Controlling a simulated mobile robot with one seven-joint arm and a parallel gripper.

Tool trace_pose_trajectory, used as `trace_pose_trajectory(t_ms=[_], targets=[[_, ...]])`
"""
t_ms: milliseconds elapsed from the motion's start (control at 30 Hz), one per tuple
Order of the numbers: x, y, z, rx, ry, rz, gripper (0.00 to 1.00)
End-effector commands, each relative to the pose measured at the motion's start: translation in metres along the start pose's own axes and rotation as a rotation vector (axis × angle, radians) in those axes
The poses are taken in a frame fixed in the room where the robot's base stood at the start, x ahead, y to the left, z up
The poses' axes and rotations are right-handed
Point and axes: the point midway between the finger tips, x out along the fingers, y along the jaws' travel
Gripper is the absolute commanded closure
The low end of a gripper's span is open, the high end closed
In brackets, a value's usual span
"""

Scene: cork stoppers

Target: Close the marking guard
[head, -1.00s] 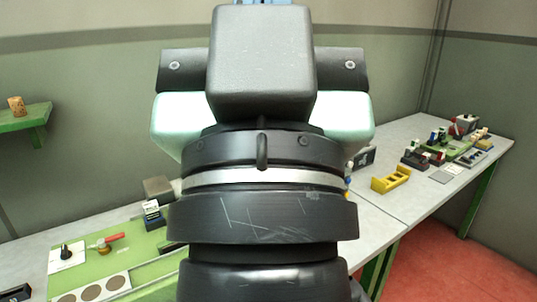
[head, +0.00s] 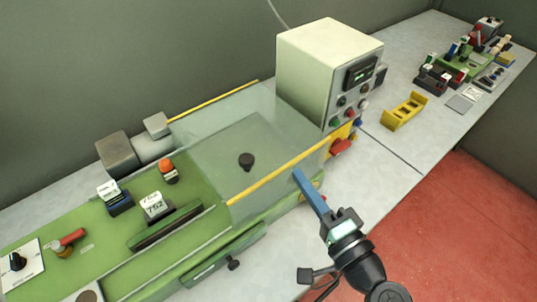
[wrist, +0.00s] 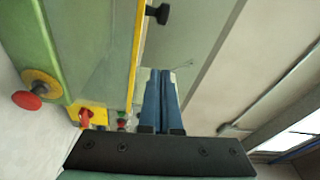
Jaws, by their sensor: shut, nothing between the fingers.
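The marking guard looks like a clear, greenish panel (head: 225,150) with a yellow front edge (head: 275,178) and a black knob (head: 246,160) on its face. It spans the green machine beside the white control box. I cannot tell how far it is open. In the wrist view the yellow edge (wrist: 135,55) runs left of my fingers, and the black knob (wrist: 158,14) shows at the top. My gripper (head: 298,173) has long blue fingers, shut and empty. Their tips appear close to the yellow edge near its right end; contact is unclear. The fingers are together in the wrist view (wrist: 163,75).
The white control box (head: 330,75) stands at the guard's right end, with a red knob (head: 341,147) below it. Counters and an orange-topped button (head: 168,170) sit on the green bed to the left. A yellow holder (head: 405,110) lies on the right bench. Red floor is clear.

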Motion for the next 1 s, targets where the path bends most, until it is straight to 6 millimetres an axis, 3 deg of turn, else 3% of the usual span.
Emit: trace_pose_trajectory(t_ms=[167, 600, 800, 1000], targets=[[0.015, -0.002, 0.0, 0.015, -0.002, -0.008, 1.0], [0.101, -0.003, 0.0, 0.013, -0.002, -0.006, 1.0], [0.089, -0.002, 0.027, 0.013, -0.002, -0.003, 1.0], [0.085, -0.001, 0.037, 0.011, 0.0, -0.005, 1.0]])
